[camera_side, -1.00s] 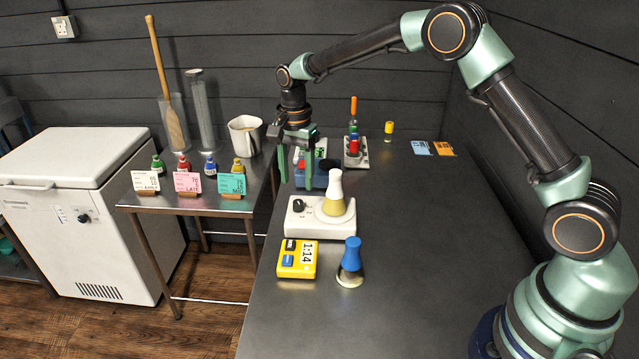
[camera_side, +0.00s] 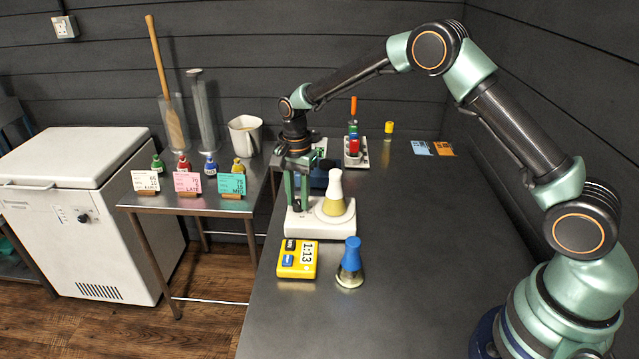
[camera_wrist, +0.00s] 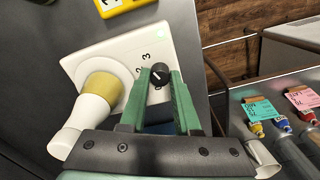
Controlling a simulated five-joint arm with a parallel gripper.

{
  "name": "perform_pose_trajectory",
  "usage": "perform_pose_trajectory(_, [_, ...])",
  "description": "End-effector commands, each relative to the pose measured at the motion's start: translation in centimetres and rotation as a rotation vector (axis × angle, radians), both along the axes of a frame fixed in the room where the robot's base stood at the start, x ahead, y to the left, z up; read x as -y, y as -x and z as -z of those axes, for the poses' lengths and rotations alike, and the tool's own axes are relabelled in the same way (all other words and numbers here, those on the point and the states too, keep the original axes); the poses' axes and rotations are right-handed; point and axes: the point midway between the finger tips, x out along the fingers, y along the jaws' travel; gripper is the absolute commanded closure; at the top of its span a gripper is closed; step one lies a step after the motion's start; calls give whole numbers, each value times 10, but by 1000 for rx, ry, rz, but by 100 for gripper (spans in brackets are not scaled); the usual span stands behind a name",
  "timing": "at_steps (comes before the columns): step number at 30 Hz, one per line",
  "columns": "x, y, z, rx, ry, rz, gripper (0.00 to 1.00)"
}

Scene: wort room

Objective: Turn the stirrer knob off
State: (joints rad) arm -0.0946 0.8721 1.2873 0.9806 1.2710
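The white stirrer (camera_side: 320,230) stands on the dark bench, with a flask of yellow liquid (camera_side: 333,200) on its plate. Its black knob (camera_wrist: 160,74) shows in the wrist view, with a pale mark on top and the numbers 2 and 3 beside it. I cannot read its setting surely. My gripper (camera_side: 297,204) points down at the stirrer's left part. In the wrist view its green fingertips (camera_wrist: 161,78) lie on either side of the knob, very close to it. I cannot tell whether they touch it. In the side view the fingers mostly hide the knob.
A yellow timer (camera_side: 297,259) and a blue-topped flask (camera_side: 350,264) stand in front of the stirrer. A blue object (camera_side: 320,175) is close behind it. A rack with coloured pieces (camera_side: 355,152) is farther back. The bench right of the stirrer is clear.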

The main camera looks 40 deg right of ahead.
Motion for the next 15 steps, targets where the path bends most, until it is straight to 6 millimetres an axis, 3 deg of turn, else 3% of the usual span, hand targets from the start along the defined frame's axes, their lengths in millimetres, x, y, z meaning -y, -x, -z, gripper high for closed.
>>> perform_pose_trajectory(8, [0,1,0,-3,0,-29,100])
perform_pose_trajectory(15, [0,0,0,-4,1,-153,100])
